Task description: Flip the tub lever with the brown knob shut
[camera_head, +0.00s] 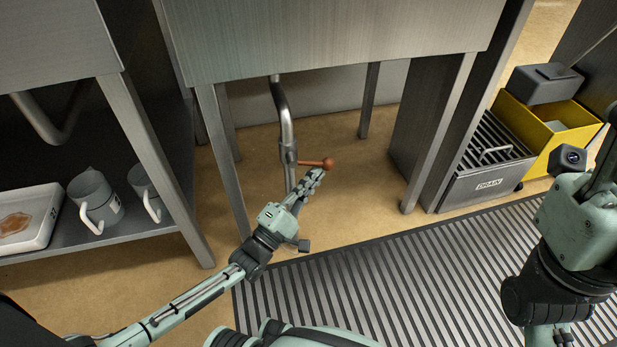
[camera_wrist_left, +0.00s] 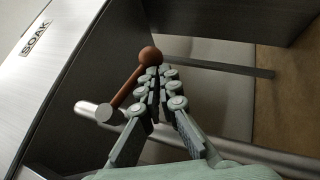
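The tub lever (camera_head: 313,162) is a short reddish-brown bar with a round brown knob (camera_head: 328,163). It sticks out to the right from the metal drain pipe (camera_head: 284,115) under the steel tub (camera_head: 340,40), crosswise to the pipe. My left gripper (camera_head: 316,176) is just below the knob. In the left wrist view the fingers (camera_wrist_left: 160,74) are closed together, with the knob (camera_wrist_left: 150,56) at their tips and the lever bar (camera_wrist_left: 126,88) along their left side. Nothing shows between the fingers; whether they touch the knob is unclear.
Tub legs (camera_head: 226,165) stand left and right of the pipe. A shelf (camera_head: 100,235) with pitchers (camera_head: 95,200) and a white tray (camera_head: 30,222) is at left. A drain box (camera_head: 490,165) and yellow bin (camera_head: 548,130) stand at right. A striped mat (camera_head: 400,275) covers the front floor.

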